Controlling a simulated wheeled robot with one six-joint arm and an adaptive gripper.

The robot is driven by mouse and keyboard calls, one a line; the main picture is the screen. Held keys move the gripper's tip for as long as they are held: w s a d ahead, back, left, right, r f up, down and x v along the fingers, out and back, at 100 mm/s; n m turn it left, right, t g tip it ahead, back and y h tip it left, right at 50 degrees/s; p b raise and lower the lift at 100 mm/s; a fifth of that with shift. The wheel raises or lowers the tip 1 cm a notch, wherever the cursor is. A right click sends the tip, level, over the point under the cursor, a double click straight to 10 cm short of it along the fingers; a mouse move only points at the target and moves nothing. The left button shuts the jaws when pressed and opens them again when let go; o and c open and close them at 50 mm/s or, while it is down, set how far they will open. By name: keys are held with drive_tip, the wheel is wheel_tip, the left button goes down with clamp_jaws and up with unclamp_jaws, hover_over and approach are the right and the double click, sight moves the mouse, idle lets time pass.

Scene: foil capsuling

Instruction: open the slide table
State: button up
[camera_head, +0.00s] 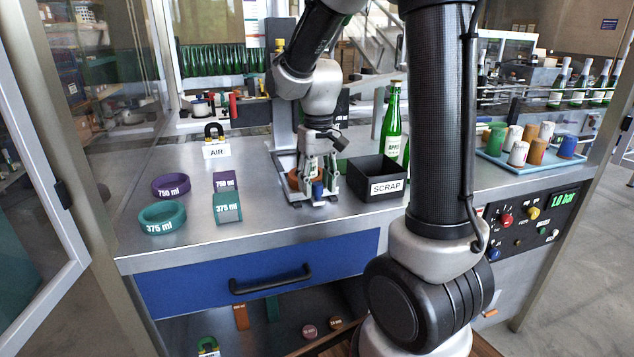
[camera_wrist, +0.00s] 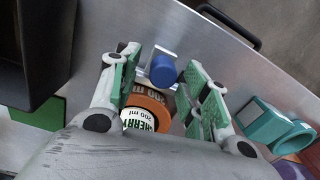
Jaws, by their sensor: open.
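My gripper (camera_head: 314,186) is low over the bench, pointing down at the capsuling station. In the wrist view its green-padded fingers (camera_wrist: 163,88) are open and apart. A blue cylindrical knob (camera_wrist: 163,70) on a small metal bracket lies between and just beyond the fingertips, with no clear contact. It looks like the slide table's handle; the knob also shows in the head view (camera_head: 318,190). An orange ring (camera_wrist: 152,103) marked 200 ml sits closer to the palm, around a round white-and-green labelled piece (camera_wrist: 138,120). My arm and gripper hide most of the slide table.
The black SCRAP bin (camera_head: 376,178) stands close right of my gripper, with a green bottle (camera_head: 393,125) behind it. Purple and teal rings and blocks (camera_head: 228,207) lie left. A tray of capsules (camera_head: 490,153) is far right. The front bench strip is clear above the blue drawer (camera_head: 200,287).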

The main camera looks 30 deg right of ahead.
wheel_tip(320, 180, up, 12)
drive_tip(key=shift+d, duration=0.15)
idle(0.3)
drive_tip(key=shift+w, duration=0.1)
drive_tip(key=s+d+f+t, duration=0.1)
drive_tip(key=s+t, duration=0.3)
drive_tip(key=s, duration=1.4)
drive_tip(key=shift+s+d+f, duration=0.25)
